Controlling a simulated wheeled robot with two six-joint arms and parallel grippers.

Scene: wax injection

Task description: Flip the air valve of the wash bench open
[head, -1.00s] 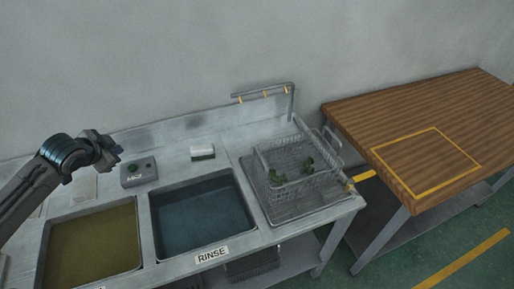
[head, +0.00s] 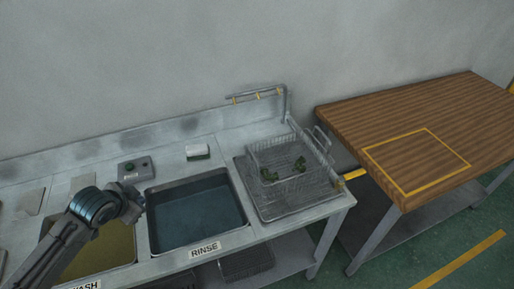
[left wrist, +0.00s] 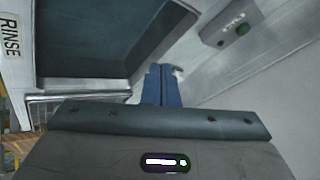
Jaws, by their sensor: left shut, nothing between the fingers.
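The wash bench (head: 222,160) runs along the wall. At its right end, a grey air pipe (head: 285,103) with small yellow nozzles (head: 257,95) stands over a draining area. I cannot make out the air valve's handle for sure; the bench's right front corner is small in view. My left gripper (head: 136,208) is over the bench between the wash and rinse tanks, well left of the pipe. In the left wrist view its blue fingers (left wrist: 164,85) are together and empty. My right gripper is not in view.
The rinse tank (head: 240,217) lies right of my left gripper, the wash tank (head: 122,262) beneath my arm. A control box (head: 135,169) with a green button stands behind. A wire basket (head: 252,160) with green pieces sits at right. A wooden table (head: 440,110) stands beyond a gap.

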